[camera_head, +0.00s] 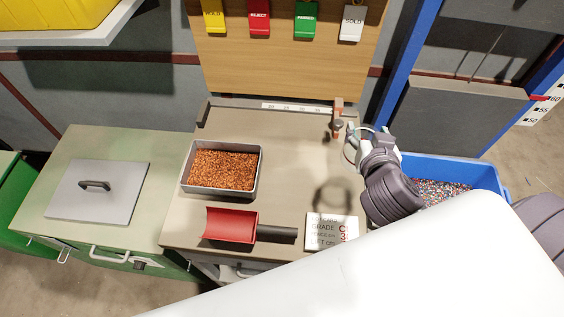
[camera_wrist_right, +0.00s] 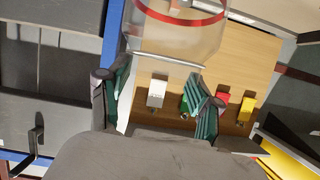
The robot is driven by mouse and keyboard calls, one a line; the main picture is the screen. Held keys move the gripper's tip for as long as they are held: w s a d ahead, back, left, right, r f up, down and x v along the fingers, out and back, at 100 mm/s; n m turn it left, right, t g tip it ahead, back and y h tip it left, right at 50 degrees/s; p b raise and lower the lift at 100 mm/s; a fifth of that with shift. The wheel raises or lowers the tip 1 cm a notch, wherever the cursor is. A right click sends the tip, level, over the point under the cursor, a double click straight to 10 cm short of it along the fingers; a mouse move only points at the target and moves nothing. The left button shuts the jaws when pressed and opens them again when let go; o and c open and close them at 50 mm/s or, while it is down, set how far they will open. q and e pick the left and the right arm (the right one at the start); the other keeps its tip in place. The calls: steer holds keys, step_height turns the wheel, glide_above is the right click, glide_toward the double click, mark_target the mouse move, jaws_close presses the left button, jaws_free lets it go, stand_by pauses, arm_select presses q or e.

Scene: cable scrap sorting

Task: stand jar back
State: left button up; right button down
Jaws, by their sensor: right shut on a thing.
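My right gripper (camera_head: 366,136) is above the right side of the bench (camera_head: 290,165), in front of the blue bin. It is shut on a clear jar (camera_head: 349,152), which shows only as a faint outline in the head view and is partly hidden by the gripper. In the right wrist view the jar (camera_wrist_right: 180,45) is see-through with a red band, held between the green-padded fingers (camera_wrist_right: 155,95). A ring-shaped shadow lies on the bench below, so the jar appears off the surface. My left gripper is not in view.
A blue bin (camera_head: 485,172) of mixed granules stands right. The bench middle is clear.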

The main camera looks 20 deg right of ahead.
steer(key=a+f+b, duration=0.1)
steer(key=w+a+f+b, duration=0.1)
steer(key=b, duration=0.1)
steer(key=shift+f, duration=0.15)
steer(key=w+a+f+b, duration=0.2)
steer(key=w+a+f, duration=0.2)
steer(key=a+f, duration=0.4)
steer(key=shift+f, duration=0.25)
steer(key=c, duration=0.7)
jaws_free()
steer(key=shift+f, duration=0.1)
steer(key=o, duration=0.5)
